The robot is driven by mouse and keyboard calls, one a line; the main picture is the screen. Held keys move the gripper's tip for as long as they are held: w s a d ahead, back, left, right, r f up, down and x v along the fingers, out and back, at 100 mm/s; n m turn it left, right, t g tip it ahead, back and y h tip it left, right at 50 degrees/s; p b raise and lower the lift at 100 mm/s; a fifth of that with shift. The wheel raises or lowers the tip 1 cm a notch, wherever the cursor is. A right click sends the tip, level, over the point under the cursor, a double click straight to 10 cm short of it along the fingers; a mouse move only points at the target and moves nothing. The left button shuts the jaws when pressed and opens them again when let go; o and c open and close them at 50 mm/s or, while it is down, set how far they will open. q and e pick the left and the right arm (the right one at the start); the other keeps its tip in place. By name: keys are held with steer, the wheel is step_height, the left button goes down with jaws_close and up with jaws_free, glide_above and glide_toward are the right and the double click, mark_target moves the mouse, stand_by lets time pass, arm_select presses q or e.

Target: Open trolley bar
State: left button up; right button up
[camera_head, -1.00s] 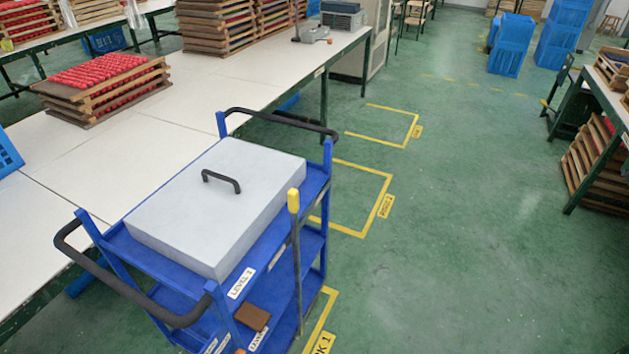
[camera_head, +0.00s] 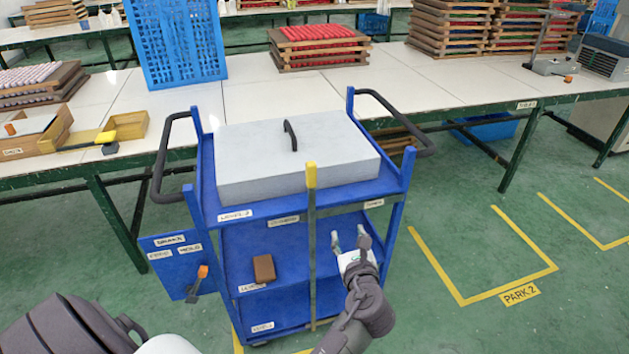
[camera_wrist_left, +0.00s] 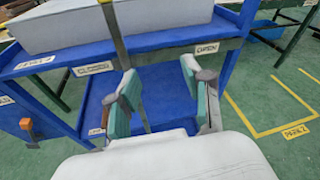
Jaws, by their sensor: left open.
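The trolley bar (camera_head: 312,240) is a thin upright grey bar with a yellow tip (camera_head: 311,175), at the front of the blue trolley (camera_head: 207,200). It stands just right of the "CLOSED" label (camera_head: 284,220); the "OPEN" label (camera_head: 374,203) is farther right. My left gripper (camera_head: 350,238) is open and empty, right of the bar in the head view, in front of the lower shelves. In the left wrist view the bar (camera_wrist_left: 116,40) passes close to the left finger of my gripper (camera_wrist_left: 160,78), which hides part of it. My right gripper is not in view.
A grey lidded box (camera_head: 250,150) fills the trolley's top. A brown block (camera_head: 264,268) lies on a lower shelf. A blue side panel (camera_head: 175,262) hangs at the left. A white worktable (camera_head: 270,98) stands behind. Green floor is free at the right.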

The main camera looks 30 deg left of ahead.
mark_target(313, 170)
arm_select(q)
steer(key=s+a+r+y, duration=0.3)
steer(key=a+r+y, duration=0.15)
steer(key=r, duration=0.65)
steer(key=shift+h, duration=0.25)
steer(key=x, duration=1.3)
steer(key=shift+w+a+f, duration=0.1)
steer(key=shift+w+f, duration=0.1)
steer(key=shift+f, duration=0.2)
jaws_close()
